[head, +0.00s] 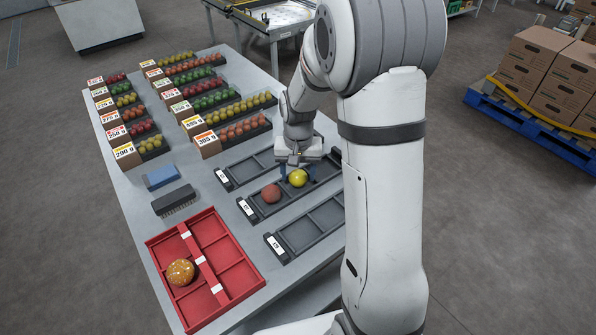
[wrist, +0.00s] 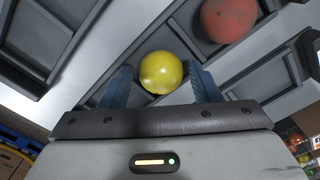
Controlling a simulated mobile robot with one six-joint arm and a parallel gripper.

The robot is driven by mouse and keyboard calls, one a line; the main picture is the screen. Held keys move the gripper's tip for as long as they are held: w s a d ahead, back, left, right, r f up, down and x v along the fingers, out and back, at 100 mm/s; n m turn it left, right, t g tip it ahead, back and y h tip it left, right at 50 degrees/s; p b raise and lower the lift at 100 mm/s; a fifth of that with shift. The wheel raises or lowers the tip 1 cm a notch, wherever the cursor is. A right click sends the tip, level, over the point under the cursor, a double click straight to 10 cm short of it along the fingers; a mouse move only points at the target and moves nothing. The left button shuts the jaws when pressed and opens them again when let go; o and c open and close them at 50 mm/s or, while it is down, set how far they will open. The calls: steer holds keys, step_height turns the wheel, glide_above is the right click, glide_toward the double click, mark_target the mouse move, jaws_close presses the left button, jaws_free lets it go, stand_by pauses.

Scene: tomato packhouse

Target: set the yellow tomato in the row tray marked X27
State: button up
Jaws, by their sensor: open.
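The yellow tomato (head: 298,178) appears to sit in the middle row tray (head: 252,216), beside a red tomato (head: 271,193). My gripper (head: 297,169) is low over it, open. In the wrist view the yellow tomato (wrist: 161,73) lies between the two blue fingers, with a gap visible at the sides; the red tomato (wrist: 229,18) is at upper right. Two more row trays, one behind (head: 226,185) and one in front (head: 283,257), look empty where visible. Each has a small white label, too small to read, so I cannot tell which is X27. My arm hides the trays' right ends.
A red divided tray (head: 239,292) at the front holds an orange-brown ball (head: 181,272). A blue block (head: 161,177) and a dark brush (head: 174,200) lie left of the row trays. Rows of labelled tomato punnets (head: 239,132) fill the table's far part.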

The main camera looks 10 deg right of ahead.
steer(key=shift+r, duration=0.1)
steer(key=shift+r+p, duration=1.3)
steer(key=shift+r, duration=0.4)
steer(key=o, duration=0.5)
steer(key=shift+o, duration=0.2)
steer(key=shift+c, duration=0.4)
steer(key=shift+c, duration=1.2)
